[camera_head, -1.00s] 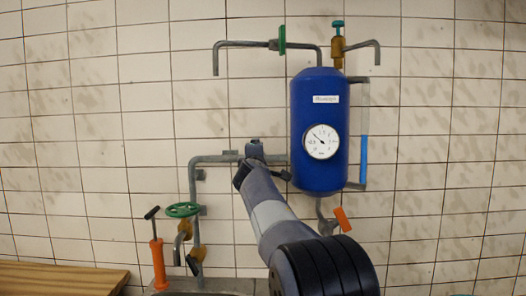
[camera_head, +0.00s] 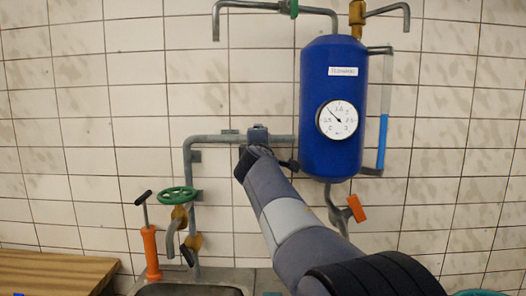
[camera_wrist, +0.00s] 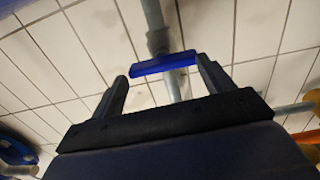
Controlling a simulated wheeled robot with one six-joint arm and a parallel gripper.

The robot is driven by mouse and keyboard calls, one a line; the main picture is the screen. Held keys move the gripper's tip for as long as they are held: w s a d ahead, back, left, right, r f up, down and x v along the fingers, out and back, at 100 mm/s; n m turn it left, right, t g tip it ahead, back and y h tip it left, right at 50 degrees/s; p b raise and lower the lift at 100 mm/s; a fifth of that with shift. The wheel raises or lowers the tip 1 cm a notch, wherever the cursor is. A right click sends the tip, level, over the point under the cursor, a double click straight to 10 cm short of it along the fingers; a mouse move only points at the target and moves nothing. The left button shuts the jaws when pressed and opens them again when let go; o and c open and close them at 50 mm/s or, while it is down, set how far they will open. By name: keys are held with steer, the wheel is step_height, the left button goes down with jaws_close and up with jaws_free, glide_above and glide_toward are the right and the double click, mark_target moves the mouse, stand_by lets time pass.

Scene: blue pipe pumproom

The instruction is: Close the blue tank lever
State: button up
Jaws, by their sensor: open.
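The blue lever (camera_wrist: 165,63) shows in the wrist view as a flat bar across a grey pipe. My gripper (camera_wrist: 163,77) is open, with one finger near each end of the bar; I cannot tell whether either finger touches it. In the head view my gripper (camera_head: 250,157) is at the valve on the horizontal grey pipe (camera_head: 212,140), left of the blue tank (camera_head: 330,85). The lever itself is not clear there, hidden by my gripper and arm.
A round gauge (camera_head: 338,119) is on the tank, and an orange lever (camera_head: 356,208) hangs below it. A green handwheel (camera_head: 178,194) and an orange hand pump (camera_head: 151,252) stand at the lower left. A sink (camera_head: 190,289) and wooden bench (camera_head: 50,272) lie below.

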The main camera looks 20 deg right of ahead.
steer(key=shift+o, duration=0.7)
steer(key=r+b+v, duration=0.1)
steer(key=r+v, duration=0.1)
steer(key=v, duration=0.9)
steer(key=shift+d, duration=0.15)
